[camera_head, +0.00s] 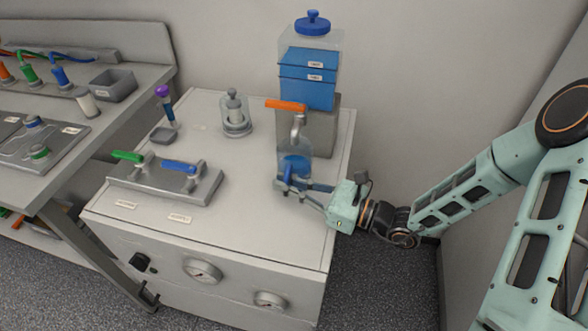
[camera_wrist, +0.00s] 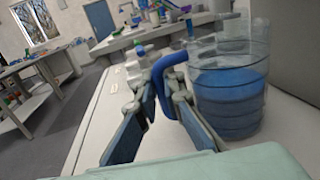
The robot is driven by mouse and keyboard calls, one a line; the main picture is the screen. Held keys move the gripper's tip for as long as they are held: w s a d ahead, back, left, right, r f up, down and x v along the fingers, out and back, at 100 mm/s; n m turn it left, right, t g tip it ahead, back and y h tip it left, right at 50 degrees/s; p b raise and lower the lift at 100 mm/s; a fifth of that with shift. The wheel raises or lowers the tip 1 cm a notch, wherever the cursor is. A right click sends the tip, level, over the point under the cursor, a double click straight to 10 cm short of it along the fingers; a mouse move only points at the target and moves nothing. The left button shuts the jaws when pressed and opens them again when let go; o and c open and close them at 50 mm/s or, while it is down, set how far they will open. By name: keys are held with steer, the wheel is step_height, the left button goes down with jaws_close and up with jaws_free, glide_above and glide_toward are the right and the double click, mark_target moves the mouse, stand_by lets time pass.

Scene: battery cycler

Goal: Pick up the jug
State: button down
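The jug (camera_head: 294,166) is a clear round container with blue liquid and a blue handle. It stands upright under the tap, at the right side of the white cabinet top. In the wrist view the jug (camera_wrist: 230,90) fills the right side, with its handle curving out to the left. My gripper (camera_head: 287,186) reaches in from the right, in front of the jug. In the wrist view the fingers of my gripper (camera_wrist: 162,92) are on either side of the handle and close in on it, with little or no gap showing. The jug's base looks level with the cabinet top.
An orange-handled tap (camera_head: 298,122) overhangs the jug, below a blue-filled tank (camera_head: 308,78) on a grey stand. A metal block with green and blue levers (camera_head: 165,182) and a glass vessel (camera_head: 236,118) stand to the left. The cabinet's front top (camera_head: 250,235) is clear.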

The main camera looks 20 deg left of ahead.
steer(key=shift+w+r+p, duration=0.1)
steer(key=shift+r+p, duration=0.3)
stand_by(0.7)
